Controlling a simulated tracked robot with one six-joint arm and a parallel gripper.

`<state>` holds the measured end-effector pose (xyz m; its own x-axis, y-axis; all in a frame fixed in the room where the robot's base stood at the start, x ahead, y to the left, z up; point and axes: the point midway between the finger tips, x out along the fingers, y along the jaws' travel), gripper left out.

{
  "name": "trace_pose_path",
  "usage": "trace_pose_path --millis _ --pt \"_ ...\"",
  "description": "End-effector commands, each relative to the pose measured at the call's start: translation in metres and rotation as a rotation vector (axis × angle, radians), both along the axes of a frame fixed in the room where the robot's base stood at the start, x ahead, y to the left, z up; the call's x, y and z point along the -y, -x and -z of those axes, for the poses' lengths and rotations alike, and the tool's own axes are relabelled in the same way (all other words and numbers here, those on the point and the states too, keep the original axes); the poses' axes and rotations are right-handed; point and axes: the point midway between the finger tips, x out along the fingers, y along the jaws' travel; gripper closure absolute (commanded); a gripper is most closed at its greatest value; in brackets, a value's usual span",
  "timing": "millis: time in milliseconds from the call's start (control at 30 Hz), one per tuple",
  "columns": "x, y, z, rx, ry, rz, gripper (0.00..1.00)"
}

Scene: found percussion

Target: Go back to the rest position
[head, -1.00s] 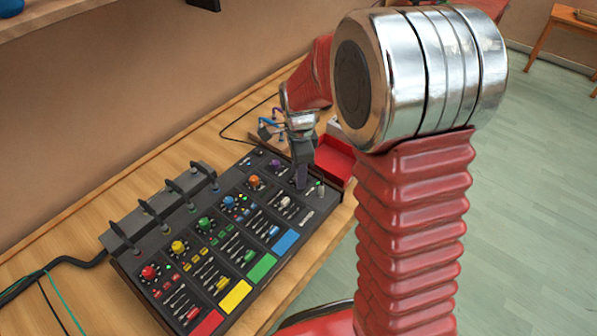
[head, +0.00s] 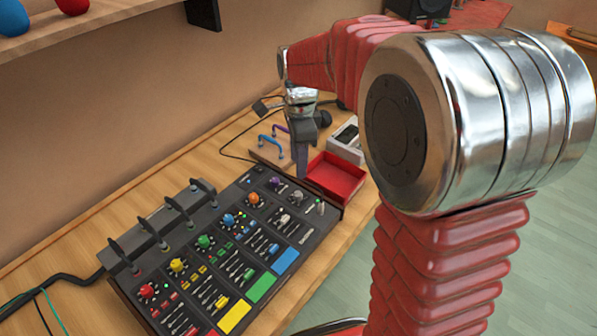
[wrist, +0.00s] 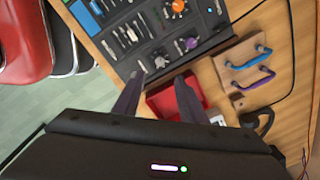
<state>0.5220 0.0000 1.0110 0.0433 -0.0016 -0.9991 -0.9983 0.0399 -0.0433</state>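My gripper (head: 302,172) hangs in the air with its fingers pointing down, near the far right corner of the mixing console. In the wrist view the two dark fingers (wrist: 157,92) are apart, with nothing between them. The black console (head: 228,250) lies on the wooden bench, with coloured knobs, faders and colour pads. A red tray (head: 338,180) sits beyond the console's right end. It also shows in the wrist view behind and between the fingers (wrist: 162,103).
Black cables lie on the bench. A shelf (head: 110,25) with coloured round objects (head: 12,18) hangs on the wall.

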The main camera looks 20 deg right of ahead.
Motion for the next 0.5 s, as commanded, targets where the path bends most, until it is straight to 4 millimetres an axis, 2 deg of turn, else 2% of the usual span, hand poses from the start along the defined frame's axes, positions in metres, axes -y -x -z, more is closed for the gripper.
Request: trace_pose_path --millis 167,500 --pt "0.000 0.001 -0.016 0.001 0.000 0.000 0.62" --pt "0.000 0.001 -0.018 -0.001 0.000 0.000 0.62"
